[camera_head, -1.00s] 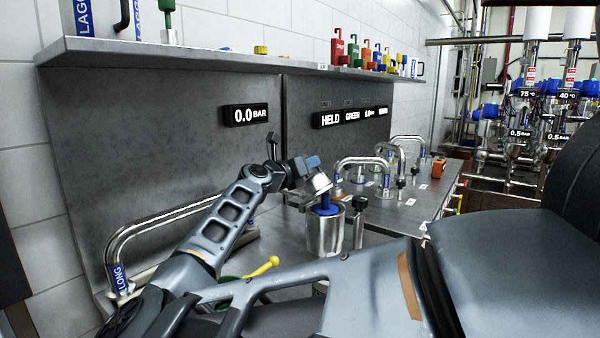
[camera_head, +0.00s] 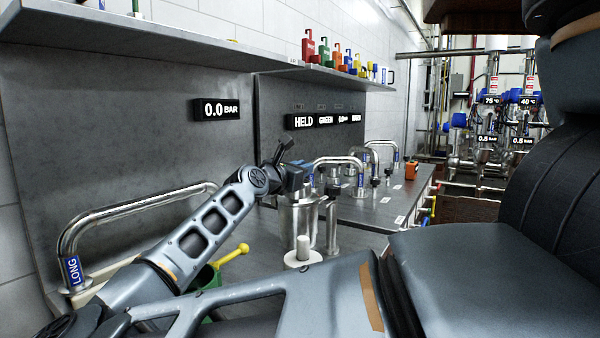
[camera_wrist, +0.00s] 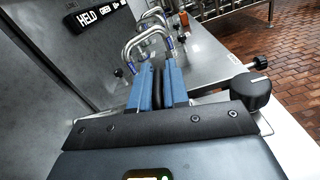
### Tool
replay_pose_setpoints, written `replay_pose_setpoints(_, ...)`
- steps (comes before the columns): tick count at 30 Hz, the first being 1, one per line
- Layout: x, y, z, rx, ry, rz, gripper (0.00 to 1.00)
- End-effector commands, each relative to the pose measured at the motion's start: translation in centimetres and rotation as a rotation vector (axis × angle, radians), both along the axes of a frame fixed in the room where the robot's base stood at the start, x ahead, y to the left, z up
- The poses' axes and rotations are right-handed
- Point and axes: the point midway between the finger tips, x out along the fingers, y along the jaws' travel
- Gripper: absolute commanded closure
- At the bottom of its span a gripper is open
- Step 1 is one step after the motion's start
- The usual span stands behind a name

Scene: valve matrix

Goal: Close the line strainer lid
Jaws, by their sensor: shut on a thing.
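The line strainer is an upright metal cylinder (camera_head: 299,225) in the head view, at the middle of the bench. Its metal lid (camera_head: 296,200) appears at the cylinder's top, partly hidden by my gripper; I cannot tell whether it is fully seated. My gripper (camera_head: 298,178) is right above the strainer. In the wrist view its blue fingers (camera_wrist: 156,84) are shut on a narrow dark piece, which appears to be the lid's handle. The strainer body is hidden there. A black knob (camera_wrist: 258,88) shows to the right of the fingers.
A white piece with an upright peg (camera_head: 303,252) stands in front of the strainer. A metal post (camera_head: 332,225) stands close on the right. Bent pipes (camera_head: 340,162) rise behind. The long pipe (camera_head: 130,208) and yellow-handled item (camera_head: 232,256) are at left.

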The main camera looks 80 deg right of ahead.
Motion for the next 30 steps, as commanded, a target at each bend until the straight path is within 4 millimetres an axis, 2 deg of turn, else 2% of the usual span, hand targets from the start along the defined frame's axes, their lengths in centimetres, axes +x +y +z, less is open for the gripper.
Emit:
replay_pose_setpoints(14,0.27,0.01,-0.33,-0.002,-0.017,0.006,1.0)
replay_pose_setpoints(15,0.27,0.01,-0.33,-0.001,-0.016,0.006,0.84)
replay_pose_setpoints(21,0.18,0.02,-0.22,-0.003,-0.016,0.004,0.65)
replay_pose_setpoints(30,0.22,0.32,-0.13,-0.004,-0.014,0.004,0.64)
